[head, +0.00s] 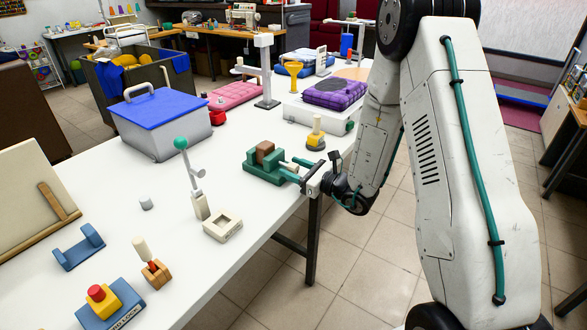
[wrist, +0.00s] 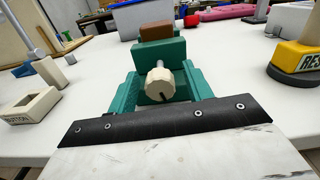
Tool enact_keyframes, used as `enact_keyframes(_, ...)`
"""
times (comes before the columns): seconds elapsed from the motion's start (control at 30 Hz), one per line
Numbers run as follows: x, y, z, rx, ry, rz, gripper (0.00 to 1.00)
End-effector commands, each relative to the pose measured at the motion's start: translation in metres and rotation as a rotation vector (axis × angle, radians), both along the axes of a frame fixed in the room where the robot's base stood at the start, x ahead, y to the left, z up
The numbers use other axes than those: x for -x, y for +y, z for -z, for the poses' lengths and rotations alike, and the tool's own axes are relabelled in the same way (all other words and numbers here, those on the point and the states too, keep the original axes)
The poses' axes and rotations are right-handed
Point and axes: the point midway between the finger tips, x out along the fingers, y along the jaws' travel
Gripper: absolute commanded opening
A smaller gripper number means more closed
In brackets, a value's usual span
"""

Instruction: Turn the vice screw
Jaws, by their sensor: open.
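The green vice (head: 262,172) stands at the right edge of the white table, with a brown block (head: 265,151) at its jaws. In the wrist view the vice (wrist: 122,100) is straight ahead, with the brown block (wrist: 157,32) behind. Its screw ends in a round cream knob (wrist: 159,84) with a dark mark low on its face, pointing at my wrist camera. My gripper (head: 314,176) is open at the screw end of the vice, close to the knob.
A yellow-based post (head: 315,141) stands just behind the vice, marked "RES" in the wrist view (wrist: 297,57). A cream open box (head: 222,228) and a green-knobbed lever (head: 200,205) stand to the left. A blue-lidded bin (head: 160,122) is farther back. Floor lies open right of the table.

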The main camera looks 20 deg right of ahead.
Motion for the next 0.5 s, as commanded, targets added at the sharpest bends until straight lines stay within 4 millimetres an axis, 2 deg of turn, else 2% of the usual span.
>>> enact_keyframes(0.27, -0.0027, 0.0017, 0.0001, 0.0, 0.0, 0.0, 0.5)
enact_keyframes(0.3, -0.0026, 0.0017, 0.0001, 0.001, 0.001, 0.0, 0.48)
enact_keyframes(0.43, -0.0025, 0.0017, 0.0002, -0.001, 0.001, 0.0, 0.11)
enact_keyframes(0.47, -0.0025, 0.0017, 0.0002, -0.001, 0.001, 0.0, 0.06)
enact_keyframes(0.5, -0.0025, 0.0017, 0.0002, -0.001, 0.001, 0.0, 0.06)
